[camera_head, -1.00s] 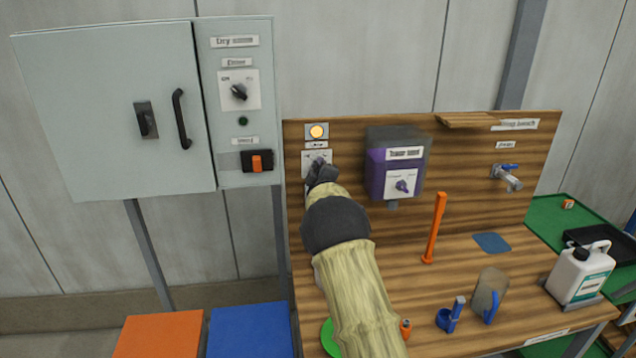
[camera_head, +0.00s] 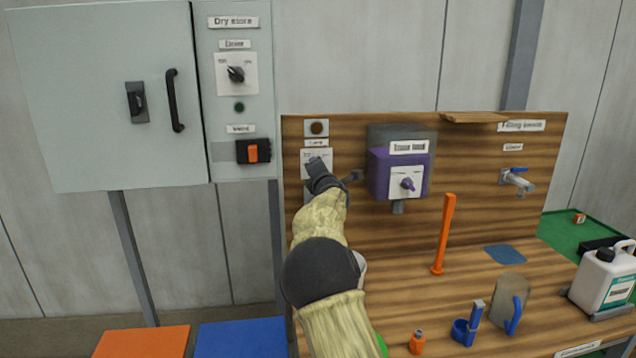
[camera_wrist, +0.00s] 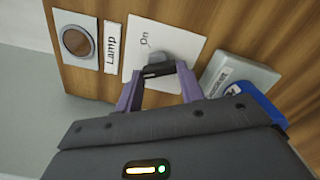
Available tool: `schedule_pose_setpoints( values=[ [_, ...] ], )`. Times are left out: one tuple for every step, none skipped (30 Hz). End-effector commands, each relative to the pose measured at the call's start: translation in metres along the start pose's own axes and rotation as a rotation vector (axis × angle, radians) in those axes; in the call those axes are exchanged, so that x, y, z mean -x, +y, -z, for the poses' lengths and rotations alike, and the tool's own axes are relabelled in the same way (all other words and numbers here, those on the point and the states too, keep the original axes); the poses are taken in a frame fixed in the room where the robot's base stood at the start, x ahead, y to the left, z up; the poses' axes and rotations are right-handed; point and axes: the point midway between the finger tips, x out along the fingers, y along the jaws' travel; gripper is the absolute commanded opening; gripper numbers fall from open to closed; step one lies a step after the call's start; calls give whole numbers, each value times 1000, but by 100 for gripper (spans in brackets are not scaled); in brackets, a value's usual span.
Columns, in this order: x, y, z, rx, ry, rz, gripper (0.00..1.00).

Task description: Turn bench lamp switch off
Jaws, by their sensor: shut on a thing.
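The lamp switch plate (camera_wrist: 168,52) is white, marked "On", on the wooden back panel; in the head view its top edge shows above my gripper (camera_head: 318,168). My gripper is shut on the knob. The round indicator (camera_head: 316,128) above the "Lamp" label (camera_head: 316,143) is dark brown and unlit; it also shows in the wrist view (camera_wrist: 76,42). My gripper hides most of the plate in the head view.
A purple box (camera_head: 380,175) with its own knob is mounted just right of my gripper. A grey cabinet (camera_head: 105,90) stands at left. An orange upright handle (camera_head: 444,235), a jug (camera_head: 508,300) and a white canister (camera_head: 603,275) are on the bench at right.

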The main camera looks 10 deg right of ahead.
Motion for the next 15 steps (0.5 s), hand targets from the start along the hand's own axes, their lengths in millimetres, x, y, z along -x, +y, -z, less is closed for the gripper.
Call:
schedule_pose_setpoints(
  values=[
    [0, -6, 4, 41, 2, 3, 15],
    [0, -6, 4, 66, 2, 2, 15],
    [0, -6, 4, 97, 2, 2, 15],
    [0, -6, 4, 119, 2, 2, 15],
    [0, -6, 4, 139, 2, 2, 15],
    [0, -6, 4, 166, 3, 3, 15],
    [0, -5, 3, 185, 2, 3, 15],
    [0, -5, 3, 201, 2, 3, 15],
    [0, -5, 3, 222, 2, 3, 15],
    [0, -5, 3, 235, 2, 3, 15],
    [0, -5, 3, 247, 2, 3, 15],
    [0, -5, 3, 261, 3, 4, 15],
    [0, -5, 3, 271, 3, 4, 15],
    [0, -4, 2, 278, 3, 4, 15],
    [0, -4, 2, 287, 3, 4, 15]
  ],
)
